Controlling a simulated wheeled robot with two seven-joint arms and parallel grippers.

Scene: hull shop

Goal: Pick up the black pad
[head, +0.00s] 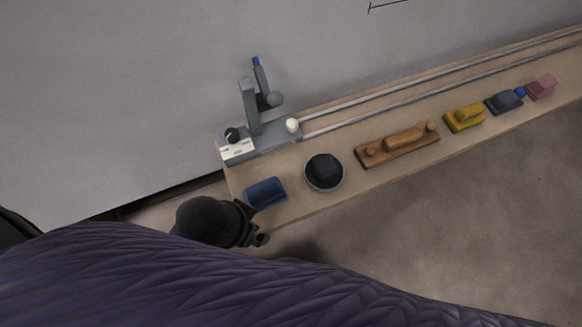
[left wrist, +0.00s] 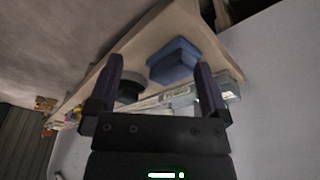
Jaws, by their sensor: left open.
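The black pad (head: 325,168) lies in a round dark dish (head: 311,184) on the wooden bench. My left gripper (head: 254,224) is open and empty by the near left end of the bench, left of and nearer than the dish. A blue block-like item (head: 265,193) sits just beyond the gripper; in the left wrist view the blue item (left wrist: 175,60) shows between the open fingers (left wrist: 160,80), farther off. In that view the round dish (left wrist: 131,88) is partly hidden behind the left finger, and I cannot make out the pad. My right gripper is in neither view.
A grey fixture (head: 252,125) with an upright post stands at the bench's back left, with two rails running right. Right of the dish are a wooden plane-like tool (head: 398,147), a yellow item (head: 464,118), a dark blue-grey item (head: 504,101) and a pink block (head: 542,86).

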